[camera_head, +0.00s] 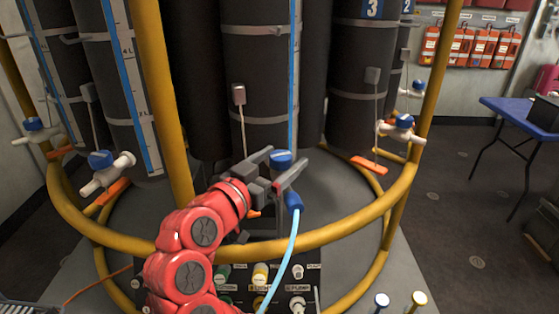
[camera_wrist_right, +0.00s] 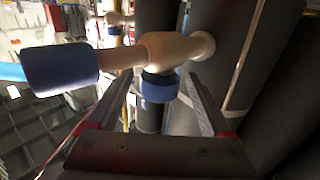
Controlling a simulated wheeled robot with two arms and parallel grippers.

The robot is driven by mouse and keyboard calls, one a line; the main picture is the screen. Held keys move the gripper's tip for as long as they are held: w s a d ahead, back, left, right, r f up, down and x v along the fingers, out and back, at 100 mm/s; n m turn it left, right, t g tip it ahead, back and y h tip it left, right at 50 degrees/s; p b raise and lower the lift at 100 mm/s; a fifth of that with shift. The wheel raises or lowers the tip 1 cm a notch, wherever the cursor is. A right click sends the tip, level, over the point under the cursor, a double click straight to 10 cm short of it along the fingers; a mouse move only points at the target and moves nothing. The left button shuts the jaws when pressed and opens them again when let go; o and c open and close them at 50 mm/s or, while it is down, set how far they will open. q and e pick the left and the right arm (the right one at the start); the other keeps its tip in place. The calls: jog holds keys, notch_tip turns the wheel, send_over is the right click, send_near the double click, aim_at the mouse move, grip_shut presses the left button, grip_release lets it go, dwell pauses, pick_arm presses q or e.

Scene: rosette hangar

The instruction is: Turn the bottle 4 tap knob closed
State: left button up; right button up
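The middle bottle (camera_head: 262,70) is a tall dark cylinder; its number label is not visible. Its tap has a blue knob (camera_head: 281,158), partly framed by my right gripper's fingers. My right gripper (camera_head: 287,160), on the red arm, is open at this tap. In the right wrist view the knob (camera_wrist_right: 160,88) sits between the open fingertips, with a gap visible on each side. The pale tap body (camera_wrist_right: 175,52) runs across above the fingers. A blue hose fitting (camera_head: 293,202) with a light blue hose hangs from the tap. My left gripper is not in view.
A bottle marked 3 (camera_head: 350,60) stands to the right with its own blue-knobbed tap (camera_head: 403,122). Another tap (camera_head: 102,162) is at left. A yellow ring rail (camera_head: 345,232) and posts surround the bottles. A valve panel (camera_head: 245,285) lies below. A blue table (camera_head: 510,106) is at right.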

jog(key=shift+a, duration=0.1)
jog(key=v, duration=1.7)
jog(key=shift+s+p, duration=0.25)
jog(key=shift+p, duration=0.15)
jog(key=shift+c, duration=0.3)
